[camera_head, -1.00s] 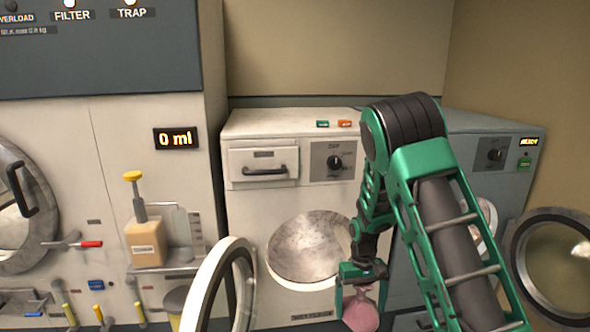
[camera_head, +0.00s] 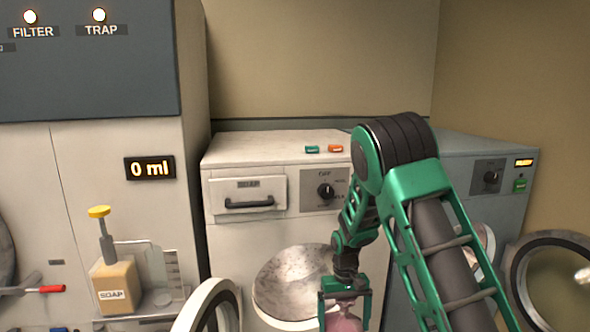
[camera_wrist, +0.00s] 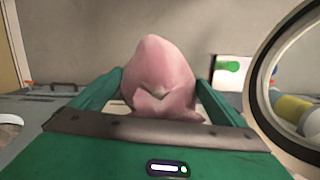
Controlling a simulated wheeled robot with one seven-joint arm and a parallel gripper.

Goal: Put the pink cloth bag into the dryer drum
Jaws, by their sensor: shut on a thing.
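My gripper (camera_head: 345,298) is shut on the pink cloth bag (camera_head: 342,322), which hangs from it at the bottom edge of the head view. In the wrist view the pink bag (camera_wrist: 160,78) sits between my green fingers. The grey machine on the right (camera_head: 478,155) has its round door (camera_head: 552,280) swung open to the right. Its drum opening (camera_head: 487,243) is mostly hidden behind my arm. The white machine (camera_head: 300,225) in the middle has an open drum (camera_head: 292,280) just left of my gripper.
The white machine's open door (camera_head: 210,308) juts out at lower left. A soap bottle (camera_head: 115,280) with a yellow pump stands on a shelf further left. A panel reading "0 ml" (camera_head: 150,168) is above it. A green and an orange button (camera_head: 335,149) sit on the white machine.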

